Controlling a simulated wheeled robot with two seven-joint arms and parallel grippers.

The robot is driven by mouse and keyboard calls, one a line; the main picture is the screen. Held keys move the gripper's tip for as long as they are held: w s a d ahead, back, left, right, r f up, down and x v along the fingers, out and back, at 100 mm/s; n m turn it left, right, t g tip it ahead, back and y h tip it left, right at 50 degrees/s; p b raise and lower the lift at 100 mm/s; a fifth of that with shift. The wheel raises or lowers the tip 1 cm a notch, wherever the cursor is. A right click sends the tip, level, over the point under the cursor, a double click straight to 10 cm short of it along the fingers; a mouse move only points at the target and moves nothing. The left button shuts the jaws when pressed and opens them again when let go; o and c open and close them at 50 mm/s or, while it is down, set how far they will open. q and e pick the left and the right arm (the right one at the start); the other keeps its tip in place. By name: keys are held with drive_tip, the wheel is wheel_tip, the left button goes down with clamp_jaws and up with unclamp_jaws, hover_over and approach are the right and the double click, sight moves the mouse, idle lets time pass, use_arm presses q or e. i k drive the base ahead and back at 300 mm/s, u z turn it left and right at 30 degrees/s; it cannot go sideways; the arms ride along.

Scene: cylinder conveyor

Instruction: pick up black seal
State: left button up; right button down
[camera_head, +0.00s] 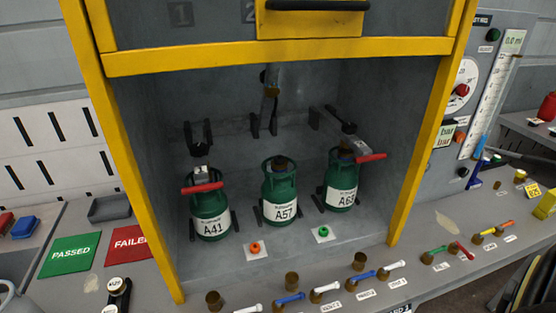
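I cannot make out a black seal for certain. Two small ring-shaped seals lie on white squares at the front of the cabinet floor: an orange seal (254,248) and a green seal (323,233). Behind them stand three upright green cylinders, labelled A41 (209,215), A57 (280,195) and one at the right (341,185) whose label is hard to read. Neither of my grippers shows in the head view.
A yellow-framed cabinet (270,57) encloses the cylinders. Brass-coloured cups (291,281) and coloured-handled tools (289,298) line the front counter. Green PASSED (70,255) and red FAILED (130,243) mats lie left. A gauge panel (463,90) stands right.

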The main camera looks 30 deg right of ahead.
sight(279, 159)
drive_tip(key=u, duration=1.8)
drive_tip(key=k, duration=1)
drive_tip(key=z, duration=1.25)
drive_tip(key=i, duration=0.5)
drive_tip(key=z, duration=0.05)
